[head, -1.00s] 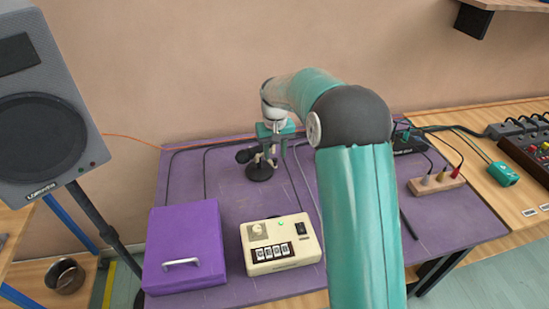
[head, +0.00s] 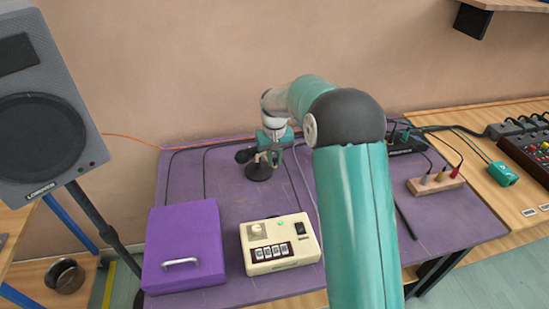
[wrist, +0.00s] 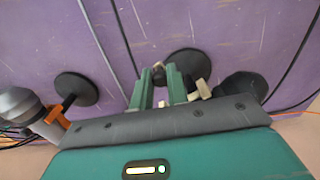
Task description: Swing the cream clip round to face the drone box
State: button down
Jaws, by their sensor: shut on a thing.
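The cream clip (wrist: 204,89) shows in part beside and between my gripper's fingers in the wrist view, above a round black stand base (wrist: 190,62). My gripper (wrist: 161,78) is shut on it; the fingers hide much of the clip. In the head view my gripper (head: 268,152) points down at the back of the purple table, over the black base (head: 259,172). The drone box (head: 280,257), a cream box with a knob, a green light, a dark switch and a row of labelled windows, sits at the front middle of the table.
A purple lidded case (head: 184,235) stands left of the drone box. An orange clip (wrist: 62,110) holding a grey thing and another black base (wrist: 76,88) are close by. Cables cross the table (head: 225,195). A wooden jack block (head: 436,185) lies at right.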

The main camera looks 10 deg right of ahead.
jog(key=shift+w+d+n, duration=0.15)
jog(key=shift+n, duration=0.15)
jog(key=w+d+n, duration=0.2)
jog(key=w+n, duration=0.5)
jog(key=n, duration=0.5)
jog(key=shift+d, duration=0.3)
dwell(0.9)
jog(key=shift+w+n, duration=0.15)
jog(key=shift+n, duration=0.25)
jog(key=c, duration=1.4)
grip_release()
jog(key=shift+o, duration=0.2)
